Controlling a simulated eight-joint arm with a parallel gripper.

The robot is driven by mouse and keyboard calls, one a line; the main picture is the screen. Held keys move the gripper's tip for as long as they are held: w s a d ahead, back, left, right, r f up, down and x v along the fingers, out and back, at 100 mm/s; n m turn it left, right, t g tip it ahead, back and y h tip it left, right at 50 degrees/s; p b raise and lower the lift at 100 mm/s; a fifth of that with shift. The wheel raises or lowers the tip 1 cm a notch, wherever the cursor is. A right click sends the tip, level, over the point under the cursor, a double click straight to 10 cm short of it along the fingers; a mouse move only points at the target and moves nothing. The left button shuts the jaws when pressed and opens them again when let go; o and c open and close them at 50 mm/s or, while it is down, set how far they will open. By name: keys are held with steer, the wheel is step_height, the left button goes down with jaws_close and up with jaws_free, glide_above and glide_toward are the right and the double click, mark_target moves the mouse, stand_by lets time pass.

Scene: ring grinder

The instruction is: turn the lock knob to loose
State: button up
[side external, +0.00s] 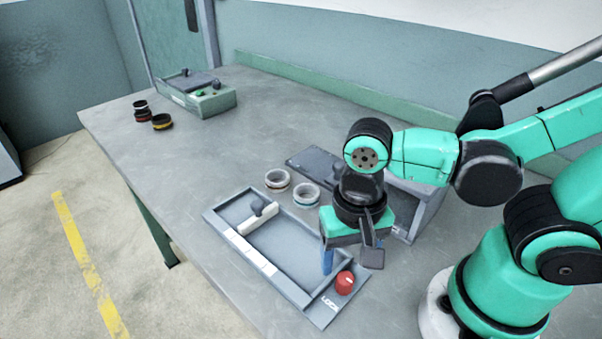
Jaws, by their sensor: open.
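The lock knob (345,283) is a small red cylinder at the near right corner of a grey tray-like fixture (222,228). The letters "LOCK" (329,303) are printed on the fixture beside it. Which way the knob is turned cannot be told. My gripper (347,260) points down over the fixture's right end, close to the knob, and is open. One blue finger (327,255) shows to the left of the knob, and a dark part of the gripper hangs to the right. No contact with the knob can be made out.
A light bar with a dark knob (258,205) lies across the fixture's left part. Two rings (277,179) (306,193) stand behind it. A grey open box (425,212) sits behind my gripper. A green control box (197,95) and dark rings (161,121) are at the far left.

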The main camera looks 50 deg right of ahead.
mark_target(346, 278)
steer(key=shift+f, duration=2.4)
jaws_close()
